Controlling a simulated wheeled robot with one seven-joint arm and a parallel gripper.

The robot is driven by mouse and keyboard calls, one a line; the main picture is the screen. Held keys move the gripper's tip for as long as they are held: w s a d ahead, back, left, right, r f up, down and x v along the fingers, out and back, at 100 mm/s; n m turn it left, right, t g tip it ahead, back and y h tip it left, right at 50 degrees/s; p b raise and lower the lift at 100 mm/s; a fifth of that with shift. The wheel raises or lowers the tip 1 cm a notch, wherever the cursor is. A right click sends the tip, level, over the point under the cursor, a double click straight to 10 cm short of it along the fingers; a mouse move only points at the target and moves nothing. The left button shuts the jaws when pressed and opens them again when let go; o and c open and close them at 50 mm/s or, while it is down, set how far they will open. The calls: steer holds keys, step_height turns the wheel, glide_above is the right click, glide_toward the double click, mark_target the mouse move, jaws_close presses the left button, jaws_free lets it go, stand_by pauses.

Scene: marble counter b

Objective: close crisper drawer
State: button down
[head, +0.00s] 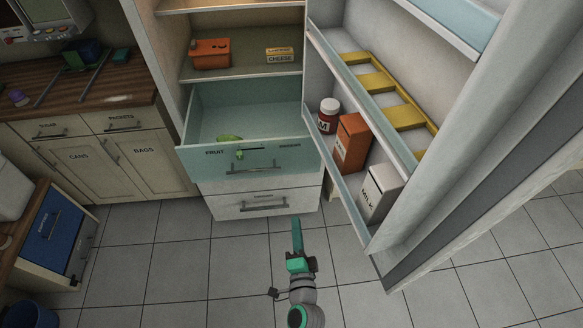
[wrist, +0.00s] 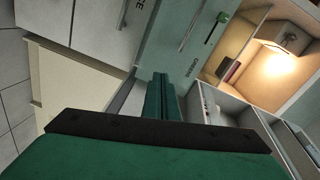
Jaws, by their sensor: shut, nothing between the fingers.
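The crisper drawer (head: 245,161) is a pale blue-green drawer in the open fridge, pulled out, with a bar handle and lettering that includes "FRUIT". My gripper (head: 297,222) is shut and empty. In the head view it is in front of and below the drawer, apart from it, over the floor. In the wrist view my closed fingers (wrist: 160,98) point toward the drawer front (wrist: 180,45).
The open fridge door (head: 440,150) stands to the right, its shelves holding a jar (head: 328,116), an orange carton (head: 352,145) and a milk carton (head: 380,190). A white lower drawer (head: 262,203) sits below the crisper. Tiled floor (head: 180,265) is clear on the left.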

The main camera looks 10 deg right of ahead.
mark_target(290, 159)
steer(key=w+m, duration=0.1)
steer(key=w, duration=0.5)
steer(key=w+r, duration=0.1)
steer(key=w, duration=0.6)
steer(key=w+d+r+m, duration=0.1)
steer(key=w, duration=0.6)
steer(key=shift+w+r+m+t+y, duration=0.2)
steer(key=shift+r+m+t+y, duration=0.1)
steer(key=shift+t, duration=0.1)
